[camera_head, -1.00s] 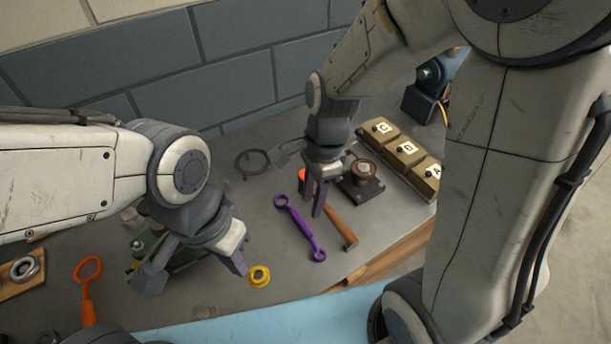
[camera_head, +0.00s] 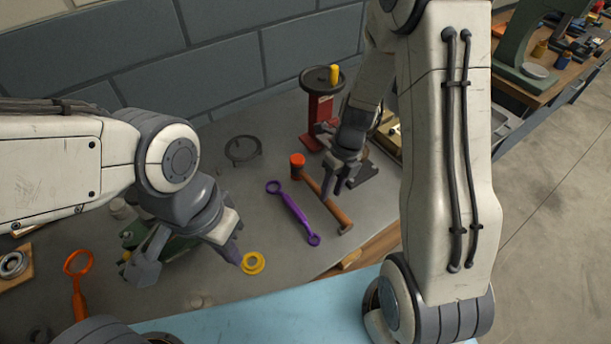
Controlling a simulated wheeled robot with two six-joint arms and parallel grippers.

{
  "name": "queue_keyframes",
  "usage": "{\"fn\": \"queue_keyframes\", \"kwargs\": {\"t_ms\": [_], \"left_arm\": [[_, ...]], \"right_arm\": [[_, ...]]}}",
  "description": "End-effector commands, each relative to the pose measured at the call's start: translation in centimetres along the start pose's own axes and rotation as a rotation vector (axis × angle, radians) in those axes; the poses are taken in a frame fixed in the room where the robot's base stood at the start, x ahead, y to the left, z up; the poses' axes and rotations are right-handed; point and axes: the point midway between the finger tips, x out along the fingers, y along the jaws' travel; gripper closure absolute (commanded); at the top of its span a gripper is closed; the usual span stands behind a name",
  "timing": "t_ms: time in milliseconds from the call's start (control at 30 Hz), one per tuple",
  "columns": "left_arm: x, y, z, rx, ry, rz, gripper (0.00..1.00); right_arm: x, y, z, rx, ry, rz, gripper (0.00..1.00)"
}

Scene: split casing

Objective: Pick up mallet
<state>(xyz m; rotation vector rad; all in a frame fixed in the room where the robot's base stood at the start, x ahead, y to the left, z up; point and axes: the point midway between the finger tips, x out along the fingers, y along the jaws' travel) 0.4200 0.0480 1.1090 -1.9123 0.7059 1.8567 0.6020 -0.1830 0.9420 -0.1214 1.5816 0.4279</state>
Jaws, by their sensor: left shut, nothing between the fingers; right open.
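The mallet has an orange head (camera_head: 297,160) and a brown wooden handle (camera_head: 338,215). It lies on the grey bench, its handle pointing to the lower right. My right gripper (camera_head: 332,190) is open and points down just above the handle, overlapping it in the picture. I cannot tell whether the fingers touch the handle. My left gripper (camera_head: 235,256) is shut and empty, well to the left of the mallet and close to a yellow ring.
A purple wrench (camera_head: 294,212) lies just left of the mallet. The yellow ring (camera_head: 253,263) and an orange wrench (camera_head: 77,283) lie further left. A red stand (camera_head: 319,115) with a round top rises behind the mallet. A black ring (camera_head: 243,150) lies at the back.

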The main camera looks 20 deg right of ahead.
Motion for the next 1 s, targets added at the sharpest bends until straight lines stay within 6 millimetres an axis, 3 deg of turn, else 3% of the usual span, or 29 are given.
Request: {"fn": "queue_keyframes", "kwargs": {"t_ms": [267,567,600,700,1000], "left_arm": [[0.4,0.0,0.0,0.0,0.0,0.0,1.0],[0.5,0.0,0.0,0.0,0.0,0.0,1.0],[0.5,0.0,0.0,0.0,0.0,0.0,1.0],[0.5,0.0,0.0,0.0,0.0,0.0,1.0],[0.5,0.0,0.0,0.0,0.0,0.0,1.0]], "right_arm": [[4.2,0.2,0.3,0.0,0.004,0.002,0.58],[4.7,0.2,0.4,-0.001,0.001,0.0,0.58],[4.7,0.2,0.4,-0.001,0.001,0.0,0.62],[4.7,0.2,0.4,-0.001,0.001,0.0,1.0],[4.7,0.2,0.4,-0.001,0.001,0.0,1.0]]}}
